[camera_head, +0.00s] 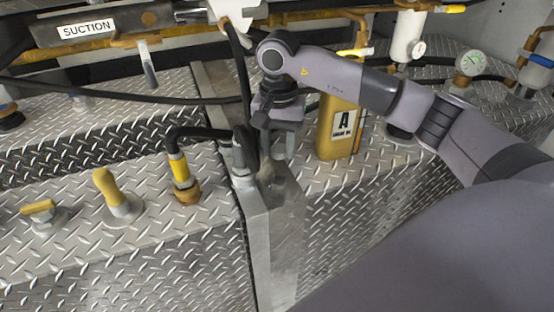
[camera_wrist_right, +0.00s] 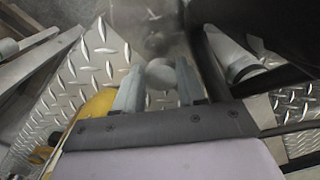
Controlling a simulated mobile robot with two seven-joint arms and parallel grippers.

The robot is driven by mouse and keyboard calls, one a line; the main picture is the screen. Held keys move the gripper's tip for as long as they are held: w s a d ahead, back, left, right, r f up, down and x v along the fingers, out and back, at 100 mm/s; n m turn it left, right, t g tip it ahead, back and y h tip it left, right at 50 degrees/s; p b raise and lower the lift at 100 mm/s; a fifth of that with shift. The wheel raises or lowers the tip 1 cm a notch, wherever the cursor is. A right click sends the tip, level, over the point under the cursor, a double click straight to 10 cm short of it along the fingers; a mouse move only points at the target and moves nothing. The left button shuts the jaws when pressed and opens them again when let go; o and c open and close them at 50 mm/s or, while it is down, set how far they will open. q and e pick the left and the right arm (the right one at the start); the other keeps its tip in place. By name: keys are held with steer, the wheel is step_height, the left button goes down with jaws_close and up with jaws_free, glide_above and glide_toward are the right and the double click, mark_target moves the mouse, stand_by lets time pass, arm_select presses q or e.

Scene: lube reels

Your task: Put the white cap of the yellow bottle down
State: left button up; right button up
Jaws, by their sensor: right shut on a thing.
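The yellow bottle (camera_head: 336,148) with an "A" label stands upright on the diamond plate, right of my right gripper (camera_head: 278,143). Its top is partly hidden by my right arm in the head view. Part of the bottle also shows at the left in the right wrist view (camera_wrist_right: 97,104). My right gripper, also in the wrist view (camera_wrist_right: 157,82), is shut on the pale, round white cap (camera_wrist_right: 160,73). The gripper hides the cap in the head view. My fingers point down above the grey metal beam (camera_head: 270,205), beside black hoses. My left gripper is not in view.
A black hose with a yellow fitting (camera_head: 180,170) stands just left of the gripper. Yellow-handled valves (camera_head: 115,195) sit farther left. Bare diamond plate (camera_head: 335,180) lies in front of the bottle.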

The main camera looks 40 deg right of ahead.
mark_target(278, 150)
step_height(278, 150, down, 4)
steer(key=shift+r, duration=0.1)
steer(key=shift+f, duration=0.3)
steer(key=o, duration=1)
steer(key=shift+r, duration=0.1)
steer(key=shift+r, duration=0.35)
step_height(278, 150, up, 12)
steer(key=shift+f, duration=0.25)
